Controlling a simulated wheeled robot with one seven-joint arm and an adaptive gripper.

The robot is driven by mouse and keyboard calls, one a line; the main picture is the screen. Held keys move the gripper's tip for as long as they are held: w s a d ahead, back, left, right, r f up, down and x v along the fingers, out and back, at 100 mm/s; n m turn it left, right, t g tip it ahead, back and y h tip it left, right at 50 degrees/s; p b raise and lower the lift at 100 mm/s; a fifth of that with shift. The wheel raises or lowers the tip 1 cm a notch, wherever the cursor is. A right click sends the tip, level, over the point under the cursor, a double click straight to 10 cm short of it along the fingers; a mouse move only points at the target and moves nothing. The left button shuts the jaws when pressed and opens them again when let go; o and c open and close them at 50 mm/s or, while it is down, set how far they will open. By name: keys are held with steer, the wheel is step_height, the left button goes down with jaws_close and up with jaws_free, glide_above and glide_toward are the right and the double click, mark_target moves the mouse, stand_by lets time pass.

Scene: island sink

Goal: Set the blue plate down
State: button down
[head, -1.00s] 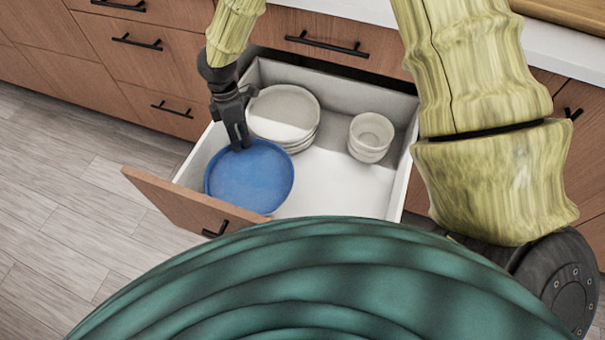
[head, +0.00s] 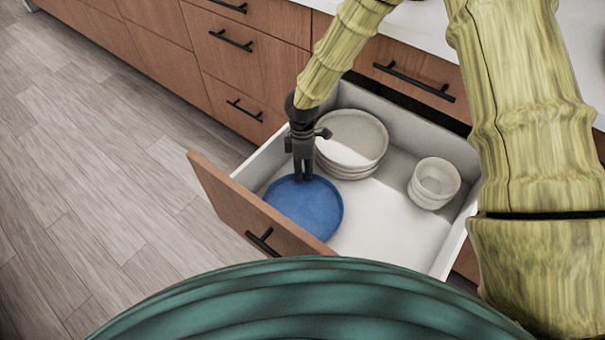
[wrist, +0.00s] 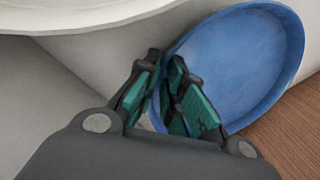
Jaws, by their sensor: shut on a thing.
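The blue plate (head: 308,207) is inside the open drawer, near its front left corner, close to the wooden front panel. My gripper (head: 303,178) reaches down to the plate's back edge and is shut on its rim. In the wrist view the fingers (wrist: 172,100) pinch the near rim of the blue plate (wrist: 240,60), which looks tilted in that view. Whether the plate's underside touches the drawer floor is hidden.
The open drawer (head: 385,225) holds a stack of white plates (head: 352,138) just behind my gripper and stacked white bowls (head: 434,183) at the right. Bare drawer floor lies between the blue plate and the bowls. The drawer's wooden front (head: 235,195) stands close to the plate.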

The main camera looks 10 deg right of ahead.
steer(key=shift+f, duration=0.55)
steer(key=c, duration=1.5)
jaws_free()
steer(key=shift+c, duration=0.2)
steer(key=p+v, duration=0.2)
steer(key=v, duration=1)
